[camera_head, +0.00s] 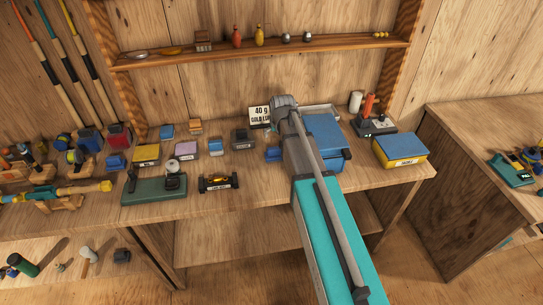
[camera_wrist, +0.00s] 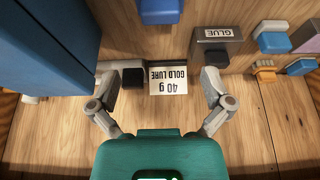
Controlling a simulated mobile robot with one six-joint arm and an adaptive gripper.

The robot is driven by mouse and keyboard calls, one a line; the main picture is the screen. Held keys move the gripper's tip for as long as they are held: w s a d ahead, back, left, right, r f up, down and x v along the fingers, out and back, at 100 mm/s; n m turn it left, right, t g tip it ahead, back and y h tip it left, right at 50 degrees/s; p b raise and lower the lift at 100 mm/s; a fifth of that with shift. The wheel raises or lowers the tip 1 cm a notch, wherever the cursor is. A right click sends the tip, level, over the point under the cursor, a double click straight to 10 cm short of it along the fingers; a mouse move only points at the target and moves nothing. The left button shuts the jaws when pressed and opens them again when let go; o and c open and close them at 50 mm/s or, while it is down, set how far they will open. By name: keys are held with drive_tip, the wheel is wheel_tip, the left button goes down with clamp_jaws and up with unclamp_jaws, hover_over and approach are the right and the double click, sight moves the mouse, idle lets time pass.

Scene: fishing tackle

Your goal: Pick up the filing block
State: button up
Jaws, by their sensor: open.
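No block in view is readably marked as the filing block, and I cannot tell which one it is. Small candidates include an orange-and-brown block (camera_head: 195,126), also in the wrist view (camera_wrist: 265,74), and a blue block (camera_head: 273,154), seen at the top of the wrist view (camera_wrist: 162,10). My gripper (camera_wrist: 172,70) is open, with nothing between its fingers. A white "40 g GOLD LURE" card (camera_wrist: 168,84) shows between and beyond the fingertips. In the head view my arm hides the fingers; its end is over the back of the bench, beside that card (camera_head: 261,115).
A big blue box (camera_head: 325,131) stands close right of my wrist, at left in the wrist view (camera_wrist: 45,70). A grey glue box (camera_wrist: 218,35) is near the right finger. A shelf (camera_head: 260,50) runs above. Clear bench (camera_head: 255,180) lies at the front.

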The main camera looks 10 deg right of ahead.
sight(274, 148)
drive_tip(key=shift+w, duration=0.15)
drive_tip(key=b+x, duration=0.8)
drive_tip(key=shift+w+f, duration=0.1)
drive_tip(key=shift+f, duration=0.2)
idle(0.5)
idle(0.4)
drive_tip(key=b+x, duration=0.3)
drive_tip(key=shift+s+f, duration=0.2)
drive_tip(key=shift+f, duration=0.1)
drive_tip(key=shift+b+x, duration=0.9)
drive_tip(key=shift+b, duration=0.15)
drive_tip(key=shift+r, duration=0.1)
drive_tip(key=c, duration=1)
drive_tip(key=shift+r, duration=0.1)
drive_tip(key=shift+c, duration=0.2)
